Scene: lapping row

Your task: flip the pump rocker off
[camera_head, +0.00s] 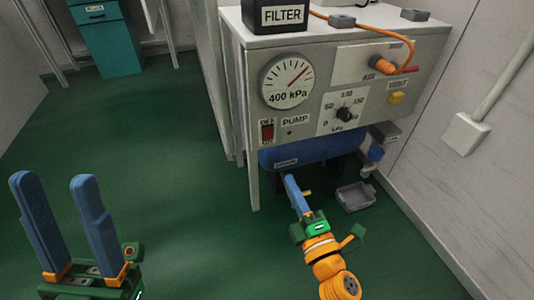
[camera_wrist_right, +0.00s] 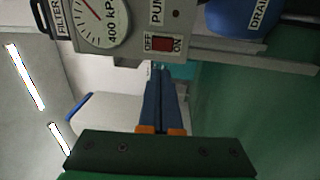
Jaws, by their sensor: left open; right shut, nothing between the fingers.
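The pump rocker (camera_head: 267,132) is a small red switch on the grey front panel, left of the PUMP label, with OFF above it and ON below. It also shows in the right wrist view (camera_wrist_right: 162,44), just beyond my fingertips. I cannot tell which side is pressed in. My right gripper (camera_head: 288,178) is shut and empty. In the head view its blue fingers point up at the blue tank, below and right of the rocker; in the wrist view (camera_wrist_right: 160,68) they appear apart from it. My left gripper (camera_head: 55,178) is open and empty, low at the left.
The panel carries a 400 kPa gauge (camera_head: 288,81), a black dial (camera_head: 344,115), an orange AIR hose fitting (camera_head: 383,65) and a yellow VENT button (camera_head: 396,98). A blue tank (camera_head: 310,152) and a grey tray (camera_head: 356,197) are below. The green floor at left is clear.

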